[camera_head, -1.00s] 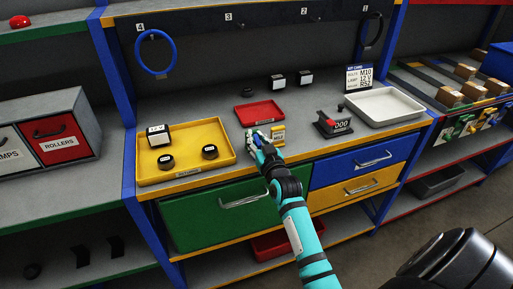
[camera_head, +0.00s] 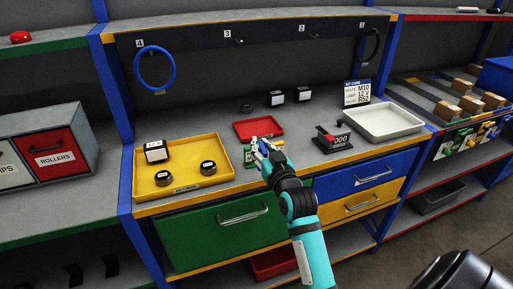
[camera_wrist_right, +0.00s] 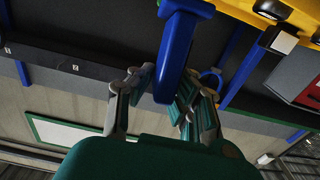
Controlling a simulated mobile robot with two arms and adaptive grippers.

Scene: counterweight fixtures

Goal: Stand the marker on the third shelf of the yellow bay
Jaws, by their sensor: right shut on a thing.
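My right gripper (camera_head: 263,147) is over the front middle of the worktop, just in front of the small red tray. In the right wrist view its fingers (camera_wrist_right: 165,100) are closed around a long blue thing (camera_wrist_right: 180,50), which seems to be the marker; its far end widens. In the head view only small bits of blue show at the fingertips. The bay with yellow edges is the middle one, with a worktop (camera_head: 215,128), a top shelf edge (camera_head: 265,24) and a lower shelf (camera_head: 345,238). My left gripper is not in view.
A yellow tray (camera_head: 148,187) with several black items is left of my gripper. A red tray (camera_head: 243,130), black blocks, a black counter device (camera_head: 333,143) and a white tray (camera_head: 400,132) stand behind and right. Hooks and a blue ring (camera_head: 139,68) hang under the top shelf.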

